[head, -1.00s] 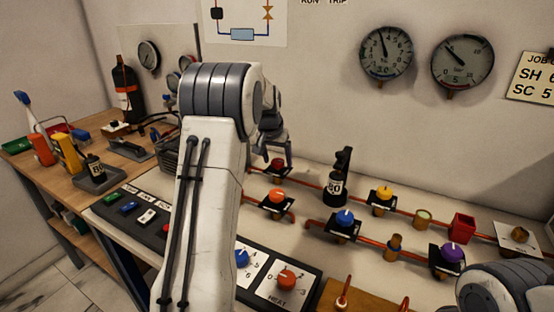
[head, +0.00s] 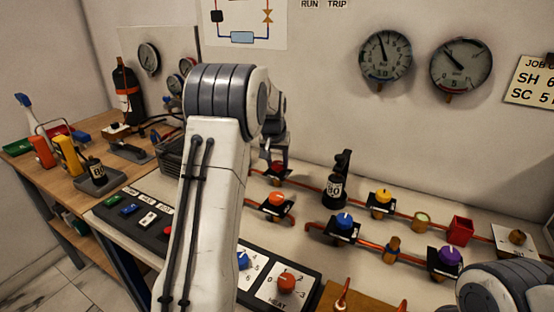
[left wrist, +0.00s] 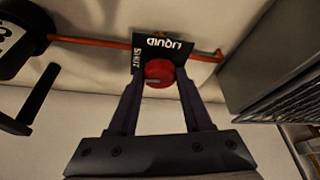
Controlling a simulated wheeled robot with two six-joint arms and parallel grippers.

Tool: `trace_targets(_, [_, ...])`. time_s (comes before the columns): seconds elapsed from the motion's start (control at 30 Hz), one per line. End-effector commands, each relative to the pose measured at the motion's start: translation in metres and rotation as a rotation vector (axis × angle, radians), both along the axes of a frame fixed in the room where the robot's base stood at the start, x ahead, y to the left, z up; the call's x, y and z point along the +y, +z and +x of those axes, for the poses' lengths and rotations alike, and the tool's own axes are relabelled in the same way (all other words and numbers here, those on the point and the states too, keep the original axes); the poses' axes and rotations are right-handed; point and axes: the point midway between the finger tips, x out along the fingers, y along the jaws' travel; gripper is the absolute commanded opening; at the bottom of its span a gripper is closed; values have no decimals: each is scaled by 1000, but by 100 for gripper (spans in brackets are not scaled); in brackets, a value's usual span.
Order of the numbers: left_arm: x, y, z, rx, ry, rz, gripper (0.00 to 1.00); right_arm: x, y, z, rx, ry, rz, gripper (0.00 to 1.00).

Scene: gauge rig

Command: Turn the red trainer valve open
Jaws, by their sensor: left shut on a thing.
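The red trainer valve (left wrist: 158,72) is a round red knob in front of a black plate (left wrist: 150,46) lettered LIQUID and SHUT, on a copper pipe. In the left wrist view the fingers of my left gripper (left wrist: 160,80) are on both sides of the knob and shut on it. In the head view the red knob (head: 277,167) shows just under my left gripper (head: 276,160), partly hidden by it. My right gripper is out of view; only a piece of that arm shows at the lower right.
Orange (head: 277,199), blue (head: 344,220), yellow (head: 383,195) and purple (head: 450,256) valves stand nearby on pipes. A black bottle (head: 334,190) stands right of the red valve. A grey vented box (left wrist: 270,75) is close by in the wrist view.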

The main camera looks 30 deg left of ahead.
Motion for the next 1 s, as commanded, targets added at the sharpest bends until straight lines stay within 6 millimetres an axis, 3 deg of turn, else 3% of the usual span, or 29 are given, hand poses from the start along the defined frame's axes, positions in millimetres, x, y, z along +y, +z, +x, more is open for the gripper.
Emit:
trace_targets(0.2, [-2, 3, 1, 1, 181, 2, 0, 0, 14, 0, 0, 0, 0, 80])
trace_targets(1.0, [-4, 2, 6, -1, 944, 3, 0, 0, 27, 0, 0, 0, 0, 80])
